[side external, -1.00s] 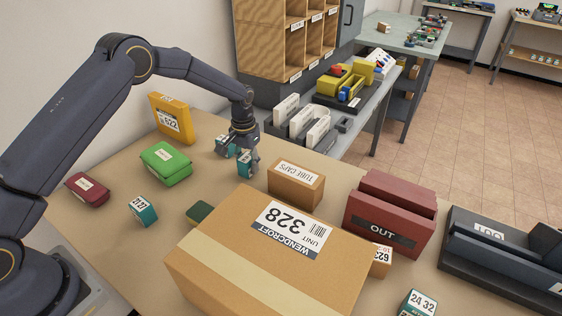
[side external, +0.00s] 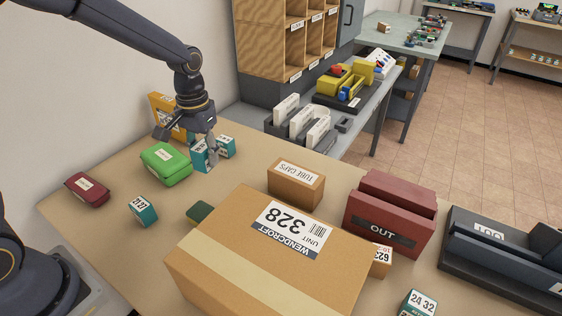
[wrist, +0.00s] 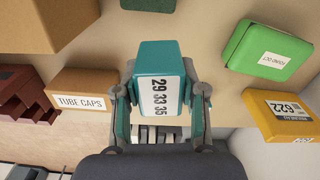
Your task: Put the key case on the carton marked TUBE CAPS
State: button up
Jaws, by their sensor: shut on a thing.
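My gripper (side external: 205,150) is shut on a teal-and-white numbered case (side external: 199,156), which I take to be the key case. In the wrist view the case (wrist: 158,90) sits between both fingers, with its label reading 29 33 35. I cannot tell how far it is above the table. The brown carton marked TUBE CAPS (side external: 296,187) stands to the right of my gripper, its top bare apart from the label. The carton also shows at left in the wrist view (wrist: 80,98).
Another teal case (side external: 226,147) stands just beside the held one. A green pouch (side external: 166,165) and yellow box (side external: 160,108) are close to my gripper. A large 328 carton (side external: 245,265) stands in front of the TUBE CAPS carton, and a red OUT holder (side external: 385,222) is right of it.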

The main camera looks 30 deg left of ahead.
jog(key=w+d+r, duration=0.1)
jog(key=d+r, duration=0.5)
jog(key=d, duration=0.1)
jog(key=m, duration=0.1)
send_over(296, 172)
jog(key=s, duration=0.1)
notch_tip(296, 172, down, 7)
jog(key=shift+a+r, duration=0.1)
jog(key=shift+w+f, duration=0.3)
jog(key=shift+f, duration=0.1)
jog(key=shift+w+f, duration=0.15)
jog(key=shift+f, duration=1.55)
jog(key=shift+f, duration=0.1)
jog(key=o, duration=1.2)
